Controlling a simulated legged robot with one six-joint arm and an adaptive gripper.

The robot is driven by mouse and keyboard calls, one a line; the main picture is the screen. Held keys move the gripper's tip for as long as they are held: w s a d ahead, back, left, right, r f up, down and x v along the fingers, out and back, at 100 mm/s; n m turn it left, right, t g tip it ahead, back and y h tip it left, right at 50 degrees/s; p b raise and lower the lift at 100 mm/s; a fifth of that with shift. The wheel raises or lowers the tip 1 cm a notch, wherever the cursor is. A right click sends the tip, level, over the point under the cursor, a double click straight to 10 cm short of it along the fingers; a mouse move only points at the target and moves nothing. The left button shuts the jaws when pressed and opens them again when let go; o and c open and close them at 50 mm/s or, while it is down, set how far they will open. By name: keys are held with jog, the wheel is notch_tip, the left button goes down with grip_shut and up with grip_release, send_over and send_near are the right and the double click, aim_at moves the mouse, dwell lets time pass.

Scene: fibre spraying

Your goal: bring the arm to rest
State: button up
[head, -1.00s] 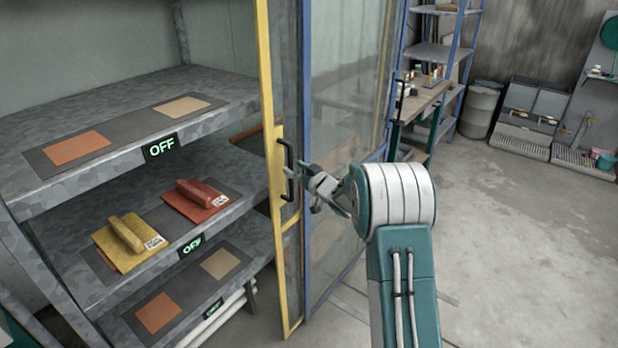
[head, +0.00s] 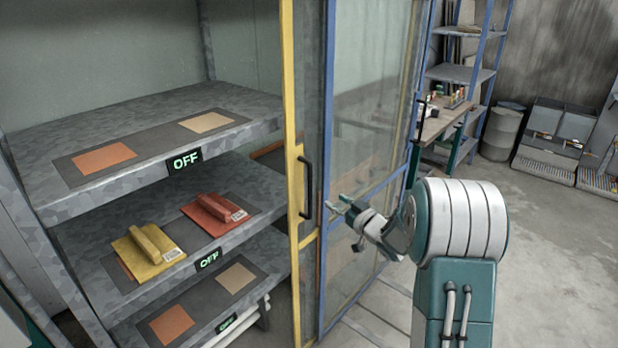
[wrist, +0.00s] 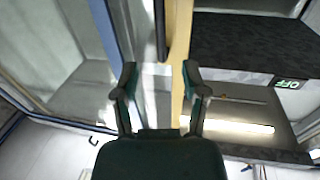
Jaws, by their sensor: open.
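My gripper (head: 345,212) is in front of the glazed sliding doors, to the right of the black door handle (head: 307,188). Its jaws are open and empty, apart from the handle. In the wrist view the two fingers of my gripper (wrist: 160,72) are spread, with the handle (wrist: 161,30) and the yellow door frame (wrist: 182,40) beyond them. The arm is bent, with its white-and-teal elbow low at right in the head view.
The yellow-framed door (head: 292,100) leaves the shelves (head: 40,175) at left open. A yellow float (head: 150,248) and a red float (head: 212,212) lie on the middle shelf. Several signs read OFF.

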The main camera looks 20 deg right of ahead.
jog(key=s+a+r+m+g+h, duration=0.2)
jog(key=s+r+m+g+h, duration=0.15)
jog(key=s+r+h, duration=0.65)
jog(key=s+a+f+g+y, duration=0.1)
jog(key=s+a+g, duration=0.1)
jog(key=s, duration=0.7)
jog(key=s+a+g+y, duration=0.1)
jog(key=s+a+g, duration=0.2)
jog(key=s, duration=0.7)
jog(key=s+a+f+m+g+y, duration=0.1)
jog(key=s+a, duration=0.3)
jog(key=s, duration=0.6)
jog(key=shift+f+g, duration=0.3)
jog(key=shift+g, duration=0.45)
